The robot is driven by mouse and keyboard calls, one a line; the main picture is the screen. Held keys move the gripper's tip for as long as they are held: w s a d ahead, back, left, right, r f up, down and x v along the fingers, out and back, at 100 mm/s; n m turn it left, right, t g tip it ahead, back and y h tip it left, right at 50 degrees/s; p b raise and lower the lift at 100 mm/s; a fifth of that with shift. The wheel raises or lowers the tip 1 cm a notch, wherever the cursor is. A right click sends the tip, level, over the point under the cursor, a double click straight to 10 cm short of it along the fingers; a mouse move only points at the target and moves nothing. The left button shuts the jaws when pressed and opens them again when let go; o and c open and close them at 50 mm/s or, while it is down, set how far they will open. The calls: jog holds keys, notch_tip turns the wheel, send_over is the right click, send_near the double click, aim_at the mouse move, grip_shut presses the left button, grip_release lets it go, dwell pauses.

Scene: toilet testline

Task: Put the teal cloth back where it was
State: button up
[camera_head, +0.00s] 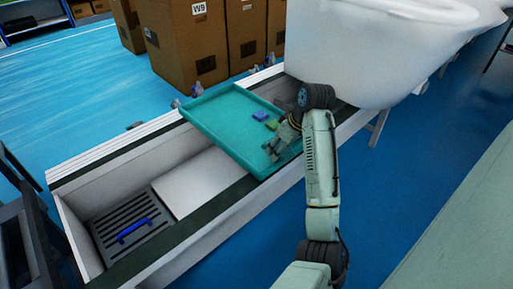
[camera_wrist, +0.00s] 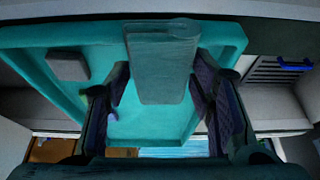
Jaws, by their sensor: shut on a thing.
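A teal folded cloth (camera_wrist: 160,65), a flat block shape with a rounded end, sits between the fingers of my gripper (camera_wrist: 163,85) in the wrist view. The gripper is shut on it. Behind it is a teal tray (camera_wrist: 225,40) with a raised rim. In the head view my gripper (camera_head: 284,143) is over the right side of this tray (camera_head: 205,115). The cloth cannot be made out clearly there, and I cannot tell whether it touches the tray floor.
A blue piece (camera_head: 260,115) and a green piece (camera_head: 272,125) lie in the tray. The tray rests across a long white trough (camera_head: 75,215) holding a slatted grey panel with a blue handle (camera_head: 135,230). A white toilet (camera_head: 370,55) stands right; cardboard boxes (camera_head: 185,45) stand behind.

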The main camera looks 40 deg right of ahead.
send_near(255, 153)
jog(key=shift+w+p+x, duration=0.25)
jog(key=shift+p+x, duration=0.1)
jog(key=shift+x, duration=0.8)
jog(key=shift+w+a+r, duration=0.1)
jog(key=shift+w+a, duration=0.1)
jog(key=shift+w, duration=0.35)
jog(key=shift+f+p, duration=0.3)
jog(key=shift+f, duration=1.55)
jog(key=o, duration=0.8)
jog(key=shift+o, duration=0.2)
jog(key=v, duration=1.2)
jog(key=shift+r, duration=0.1)
